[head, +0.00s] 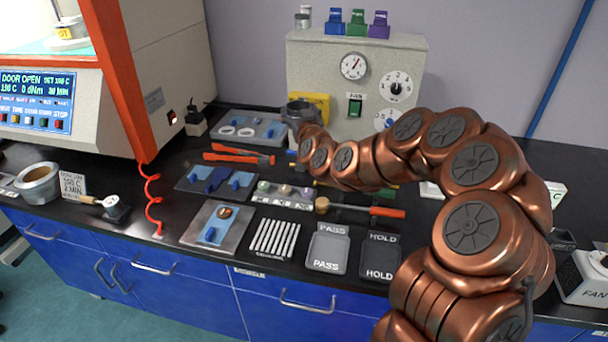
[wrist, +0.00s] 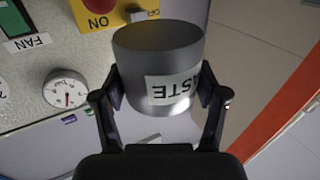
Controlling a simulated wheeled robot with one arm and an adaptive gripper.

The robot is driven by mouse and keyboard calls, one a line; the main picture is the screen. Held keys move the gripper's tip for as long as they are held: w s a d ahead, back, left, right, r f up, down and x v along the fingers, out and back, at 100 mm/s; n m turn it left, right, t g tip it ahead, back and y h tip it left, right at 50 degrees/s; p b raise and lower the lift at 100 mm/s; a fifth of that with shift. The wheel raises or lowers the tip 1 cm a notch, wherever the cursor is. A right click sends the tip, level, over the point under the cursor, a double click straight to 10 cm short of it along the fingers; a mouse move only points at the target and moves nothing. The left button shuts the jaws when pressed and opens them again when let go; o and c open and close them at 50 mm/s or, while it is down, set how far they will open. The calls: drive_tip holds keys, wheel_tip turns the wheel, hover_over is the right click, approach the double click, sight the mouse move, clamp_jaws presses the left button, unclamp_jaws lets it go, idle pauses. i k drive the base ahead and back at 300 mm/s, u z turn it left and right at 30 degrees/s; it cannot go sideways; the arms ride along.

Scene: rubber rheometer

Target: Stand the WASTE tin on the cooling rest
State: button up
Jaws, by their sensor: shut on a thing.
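My gripper (wrist: 158,92) is shut on the grey WASTE tin (wrist: 150,68), with one finger on each side of it. The tin's white label shows upside down in the wrist view. In the head view the tin (head: 298,107) is held up in front of the grey control cabinet, partly hidden by my gripper (head: 303,130). The cooling rest (head: 275,238), a row of pale parallel bars with a label at its front, lies near the front edge of the bench. Its bars look empty.
PASS (head: 327,248) and HOLD (head: 381,256) trays lie right of the rest. A metal plate with a blue part (head: 213,229) lies left of it. A small-sample rack (head: 284,195) and an orange-handled tool (head: 380,211) lie behind it. The orange-edged machine (head: 123,80) stands left.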

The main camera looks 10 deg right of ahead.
sight(276, 234)
drive_tip(key=u, duration=2.8)
drive_tip(key=k, duration=0.55)
drive_tip(key=u, duration=0.3)
